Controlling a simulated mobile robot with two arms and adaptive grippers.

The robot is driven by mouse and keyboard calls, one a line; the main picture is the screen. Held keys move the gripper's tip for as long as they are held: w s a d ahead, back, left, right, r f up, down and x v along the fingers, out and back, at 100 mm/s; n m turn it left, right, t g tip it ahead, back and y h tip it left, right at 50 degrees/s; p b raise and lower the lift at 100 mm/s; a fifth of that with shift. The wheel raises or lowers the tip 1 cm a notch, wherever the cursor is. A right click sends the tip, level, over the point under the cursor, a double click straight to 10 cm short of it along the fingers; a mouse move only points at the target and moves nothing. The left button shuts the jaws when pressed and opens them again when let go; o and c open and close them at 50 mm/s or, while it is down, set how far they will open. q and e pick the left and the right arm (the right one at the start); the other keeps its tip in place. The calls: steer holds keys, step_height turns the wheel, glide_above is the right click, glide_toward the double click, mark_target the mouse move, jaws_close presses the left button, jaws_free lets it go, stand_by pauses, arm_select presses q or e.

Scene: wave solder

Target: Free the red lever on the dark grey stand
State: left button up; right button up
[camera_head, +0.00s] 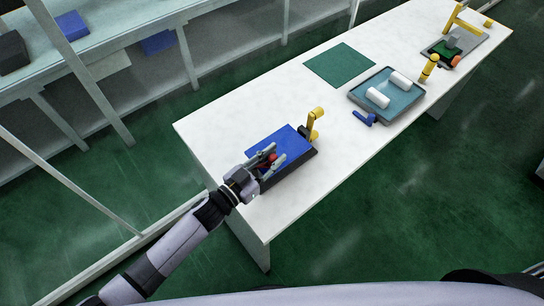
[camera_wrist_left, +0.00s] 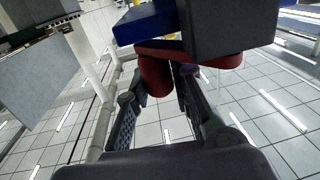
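The red lever (camera_wrist_left: 155,76) shows in the left wrist view as a rounded red knob with a red bar running right under a dark block. In the head view only a small red part (camera_head: 271,157) shows between my fingers. The dark grey stand (camera_head: 292,172) lies under a blue plate (camera_head: 272,143) at the near end of the table; its dark block (camera_wrist_left: 230,28) is close in the wrist view. My left gripper (camera_head: 273,157) is open, its fingers on either side of the red knob. It also shows in the wrist view (camera_wrist_left: 156,82). I cannot tell whether either finger touches the knob. My right gripper is out of view.
A yellow clamp (camera_head: 314,122) stands at the blue plate's far corner. Farther along the white table (camera_head: 230,120) are a green mat (camera_head: 340,64), a blue tray (camera_head: 383,112) with white rolls, a blue piece (camera_head: 364,118) and yellow fixtures (camera_head: 429,68). The table left of the plate is clear.

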arm_select(q)
steer(key=o, duration=0.4)
steer(key=shift+w, duration=0.1)
steer(key=v, duration=1.2)
stand_by(0.3)
